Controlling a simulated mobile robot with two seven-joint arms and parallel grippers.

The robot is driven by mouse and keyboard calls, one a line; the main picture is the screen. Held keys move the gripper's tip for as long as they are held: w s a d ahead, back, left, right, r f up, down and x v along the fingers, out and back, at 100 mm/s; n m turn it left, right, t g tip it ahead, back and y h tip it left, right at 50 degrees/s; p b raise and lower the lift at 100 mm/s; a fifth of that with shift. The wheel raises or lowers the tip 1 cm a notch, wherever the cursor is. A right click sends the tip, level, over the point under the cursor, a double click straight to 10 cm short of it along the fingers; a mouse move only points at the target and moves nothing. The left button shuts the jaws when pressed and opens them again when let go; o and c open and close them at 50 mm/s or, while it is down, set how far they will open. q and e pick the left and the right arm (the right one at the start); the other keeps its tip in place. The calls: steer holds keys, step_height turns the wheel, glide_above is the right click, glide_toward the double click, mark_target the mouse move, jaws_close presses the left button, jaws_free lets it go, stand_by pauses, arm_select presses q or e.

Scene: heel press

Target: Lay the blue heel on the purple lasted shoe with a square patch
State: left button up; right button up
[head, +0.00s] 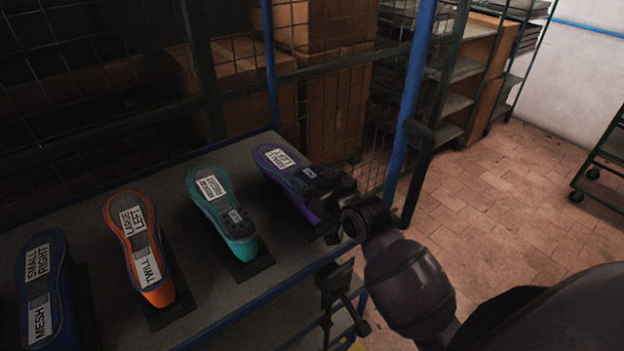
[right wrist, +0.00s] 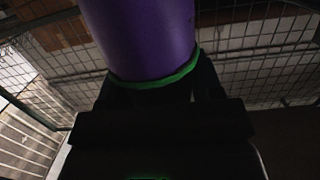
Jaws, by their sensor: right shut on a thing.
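The purple lasted shoe (head: 267,168) lies sole up at the right end of the row in the head view. It has a white label near its far end and a smaller one partly covered by my gripper; the patch's shape cannot be made out. In the right wrist view the purple shoe (right wrist: 140,35) with a green rim is right in front of the dark jaws. My left gripper is not in view.
A teal shoe (head: 205,185), an orange shoe (head: 121,215) and a dark blue shoe (head: 45,290) stand left on the grey bench (head: 215,295). A blue post (head: 408,100) with a dark bent bar (head: 418,170) rises close to my right arm. Mesh and boxes are behind.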

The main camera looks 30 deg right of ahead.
steer(key=shift+f, duration=0.1)
steer(key=o, duration=1.1)
steer(key=b+v, duration=0.1)
steer(key=v, duration=0.9)
steer(key=shift+s+d, duration=0.1)
steer(key=shift+s, duration=0.3)
steer(key=shift+f, duration=0.1)
steer(key=s+f+g, duration=0.1)
steer(key=s+f, duration=0.3)
steer(key=f, duration=0.4)
steer(key=s+f+g+h, duration=0.1)
steer(key=s+f, duration=0.2)
steer(key=f, duration=0.5)
steer(key=s+f+g+h, duration=0.1)
steer(key=s+f, duration=0.3)
steer(key=f, duration=0.4)
steer(key=shift+s+f+m+g, duration=0.3)
steer(key=shift+s+f+g, duration=0.1)
steer(key=shift+g, duration=0.2)
